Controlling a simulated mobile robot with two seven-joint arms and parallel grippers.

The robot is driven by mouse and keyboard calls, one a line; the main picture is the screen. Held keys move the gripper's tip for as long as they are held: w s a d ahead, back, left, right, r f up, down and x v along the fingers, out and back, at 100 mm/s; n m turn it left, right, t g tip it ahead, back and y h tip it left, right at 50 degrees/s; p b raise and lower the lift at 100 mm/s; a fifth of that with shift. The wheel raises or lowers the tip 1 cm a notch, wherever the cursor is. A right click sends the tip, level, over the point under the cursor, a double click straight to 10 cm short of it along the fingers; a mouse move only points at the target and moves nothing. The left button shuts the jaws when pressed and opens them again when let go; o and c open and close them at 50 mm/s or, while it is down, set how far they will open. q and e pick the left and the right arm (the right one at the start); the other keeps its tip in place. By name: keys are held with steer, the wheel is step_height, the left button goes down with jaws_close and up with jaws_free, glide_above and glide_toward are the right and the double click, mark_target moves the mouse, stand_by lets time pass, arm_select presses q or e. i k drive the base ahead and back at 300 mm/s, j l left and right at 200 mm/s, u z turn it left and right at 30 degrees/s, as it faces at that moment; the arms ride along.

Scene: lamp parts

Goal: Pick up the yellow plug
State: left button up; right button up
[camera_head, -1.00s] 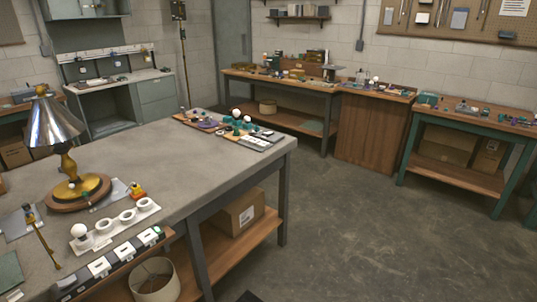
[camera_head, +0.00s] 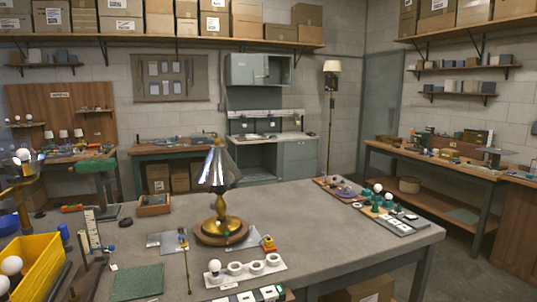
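A small yellow item with some red on it, likely the yellow plug (camera_head: 268,243), sits on the grey workbench (camera_head: 310,215). It is just right of the brass lamp with the metal cone shade (camera_head: 219,180), near a flat grey plate. It is small, so its exact shape is hard to tell. Neither of my grippers is in view.
A white holder with round cups and a bulb (camera_head: 246,268) stands in front of the plug. A thin brass rod (camera_head: 184,255) is left of it. A yellow bin (camera_head: 36,268) is at the lower left. The bench right of the plug is largely clear.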

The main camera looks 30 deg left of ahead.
mark_target(268, 243)
steer(key=u, duration=1.35)
